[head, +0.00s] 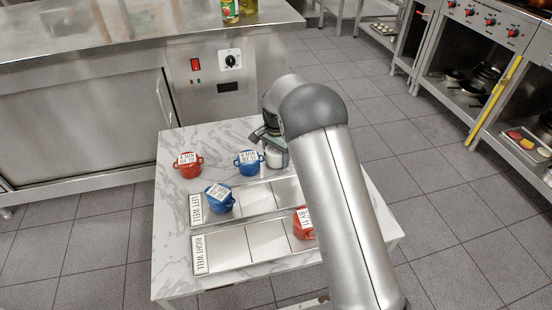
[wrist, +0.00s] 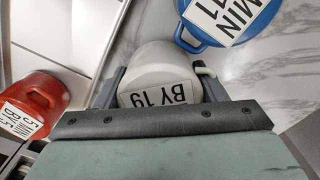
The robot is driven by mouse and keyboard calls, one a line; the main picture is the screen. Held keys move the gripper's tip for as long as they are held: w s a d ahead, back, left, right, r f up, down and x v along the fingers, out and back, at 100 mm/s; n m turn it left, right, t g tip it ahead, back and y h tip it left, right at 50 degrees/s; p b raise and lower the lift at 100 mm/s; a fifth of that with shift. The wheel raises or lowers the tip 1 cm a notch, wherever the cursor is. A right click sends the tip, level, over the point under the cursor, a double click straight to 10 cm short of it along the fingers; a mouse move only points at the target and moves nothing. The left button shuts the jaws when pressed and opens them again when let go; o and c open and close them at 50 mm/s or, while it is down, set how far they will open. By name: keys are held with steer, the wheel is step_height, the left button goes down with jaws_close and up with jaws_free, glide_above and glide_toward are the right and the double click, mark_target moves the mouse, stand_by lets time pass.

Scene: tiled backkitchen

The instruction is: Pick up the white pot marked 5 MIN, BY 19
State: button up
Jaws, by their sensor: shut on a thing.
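The white pot (wrist: 160,62), with a label reading BY 19, sits between the two fingers of my gripper (wrist: 165,88) in the wrist view. My gripper is shut on it, one finger on each side. The upper part of its label is hidden by my gripper. In the head view the white pot (head: 275,157) shows in part under my gripper (head: 268,142), beside the blue pot at the back of the marble table. I cannot tell whether it touches the table top.
A blue pot (head: 248,162) stands close left of the white pot. A red pot (head: 188,165) is at the back left. Another blue pot (head: 219,198) is in the LEFT WELL tray (head: 254,200). A red pot (head: 303,224) is in the RIGHT WELL tray (head: 228,247).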

steer(key=shift+f, duration=0.6)
steer(key=shift+f, duration=0.15)
steer(key=o, duration=1.2)
